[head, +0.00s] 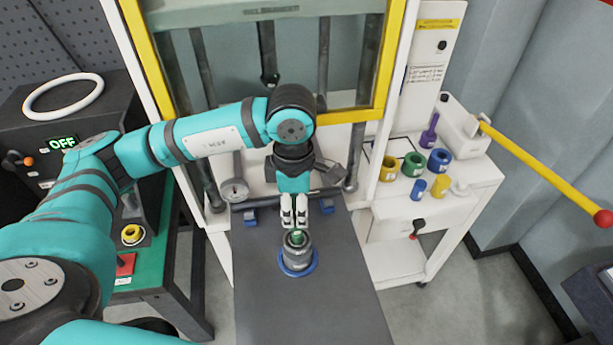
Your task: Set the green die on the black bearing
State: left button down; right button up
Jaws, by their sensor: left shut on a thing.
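My left gripper (295,218) reaches in over the dark plate in front of the press and points down. It is shut on the green die (297,237), of which only a small green part shows below the fingertips. The die is right at the top of a grey and dark cylindrical stack (298,256), which stands upright inside a blue ring (298,272) on the plate. I cannot tell whether the die touches the stack. The black bearing cannot be made out clearly on the stack. My right gripper is out of view.
The press frame (385,60) with its yellow-edged window stands behind the plate (310,312). A white side table (485,178) at right holds several coloured rings and cylinders and a yellow lever (545,170). A control box (60,110) reading OFF stands at left.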

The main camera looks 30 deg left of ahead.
pick_arm(q)
jog(key=shift+w+f+n, duration=0.1)
jog(key=shift+w+n, duration=0.1)
jog(key=shift+n, duration=0.3)
jog(key=shift+s+f, duration=0.15)
jog(key=shift+f, duration=0.1)
jog(key=shift+f+b, duration=0.45)
jog(key=shift+f, duration=0.7)
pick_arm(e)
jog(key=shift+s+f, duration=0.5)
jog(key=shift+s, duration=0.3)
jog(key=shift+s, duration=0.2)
